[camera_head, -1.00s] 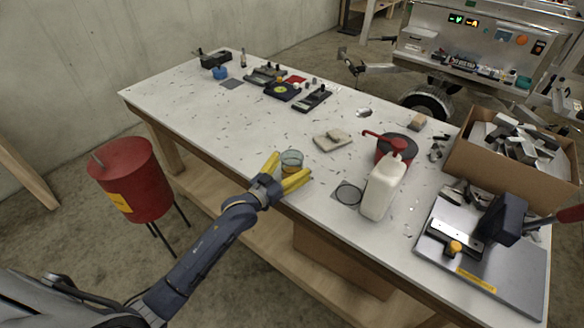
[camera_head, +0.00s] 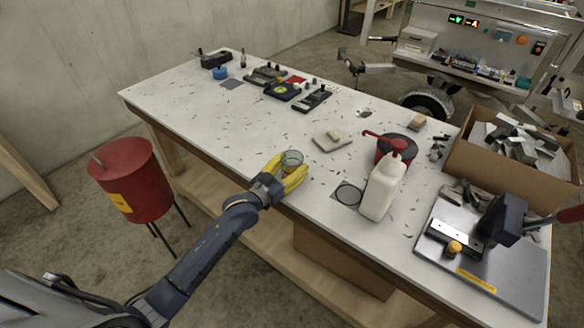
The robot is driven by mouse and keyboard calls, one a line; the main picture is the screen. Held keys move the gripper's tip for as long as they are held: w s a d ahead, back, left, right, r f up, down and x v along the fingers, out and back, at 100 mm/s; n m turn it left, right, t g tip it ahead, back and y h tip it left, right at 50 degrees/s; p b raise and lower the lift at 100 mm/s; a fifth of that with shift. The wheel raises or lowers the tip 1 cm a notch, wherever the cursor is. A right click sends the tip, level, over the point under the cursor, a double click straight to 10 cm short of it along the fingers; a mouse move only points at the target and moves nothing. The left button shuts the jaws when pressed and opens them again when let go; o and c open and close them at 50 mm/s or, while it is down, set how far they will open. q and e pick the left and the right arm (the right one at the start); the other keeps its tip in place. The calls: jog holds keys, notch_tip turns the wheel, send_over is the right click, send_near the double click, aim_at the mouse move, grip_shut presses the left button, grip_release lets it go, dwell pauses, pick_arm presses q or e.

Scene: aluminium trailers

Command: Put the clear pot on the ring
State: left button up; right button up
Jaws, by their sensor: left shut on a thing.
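The clear pot (camera_head: 291,159) is a small see-through cup near the front edge of the white table. My left gripper (camera_head: 287,168) has yellow fingers, and they are shut on the pot from both sides. The pot looks upright; I cannot tell whether its base touches the table. The ring (camera_head: 348,194) is a dark circle on a grey square, flat on the table to the right of the pot and just left of the white pump bottle. Nothing stands on the ring. My right gripper is not in view.
The white pump bottle (camera_head: 383,188) stands close beside the ring, with a red-and-black container (camera_head: 396,149) behind it. A beige block on a pad (camera_head: 333,140) lies behind the ring. A cardboard box of metal offcuts (camera_head: 515,155) is at the right. The tabletop between pot and ring is clear.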

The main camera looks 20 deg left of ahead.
pick_arm(q)
jog(key=shift+r, duration=0.1)
notch_tip(320, 180, up, 22)
jog(key=s+a+f+n+y, duration=0.1)
jog(key=s+n+y, duration=0.1)
jog(key=y, duration=0.1)
jog(key=s+f+n+y, duration=0.1)
jog(key=s+f, duration=0.5)
jog(key=s, duration=0.3)
jog(key=s+f+n+t+y, duration=0.1)
jog(key=s+f+y, duration=0.1)
jog(key=s+f, duration=0.5)
jog(key=shift+s+a, duration=0.3)
jog(key=shift+s, duration=0.8)
